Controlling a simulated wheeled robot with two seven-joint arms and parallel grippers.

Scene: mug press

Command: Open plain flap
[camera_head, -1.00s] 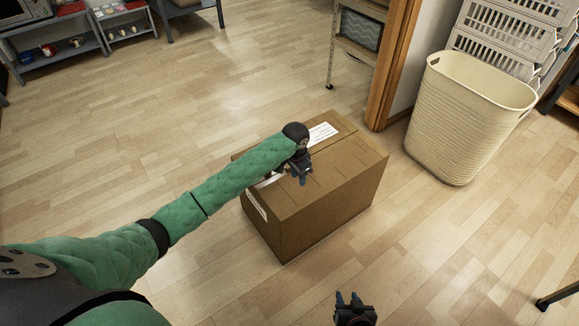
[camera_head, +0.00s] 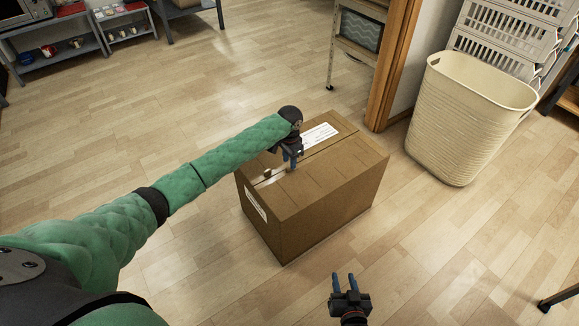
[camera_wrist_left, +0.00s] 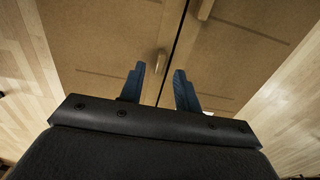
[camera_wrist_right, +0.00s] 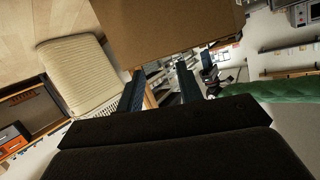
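A closed brown cardboard box (camera_head: 284,228) stands on the floor. Its plain flap (camera_head: 330,172) lies flat on the near right side of the top seam. The other flap carries a white label (camera_head: 319,136). My left gripper (camera_head: 292,160) is above the box top near the seam, fingers pointing down, open. In the left wrist view its fingers (camera_wrist_left: 160,84) are apart, with a small tab (camera_wrist_left: 160,62) beside the seam ahead of them; a second tab (camera_wrist_left: 204,9) is across the seam. My right gripper (camera_head: 345,283) is open and empty in front of the box.
A cream laundry basket (camera_head: 468,118) stands to the right of the box, by a wooden post (camera_head: 393,65). Shelves (camera_head: 62,45) stand at the far left. The floor around the box is clear.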

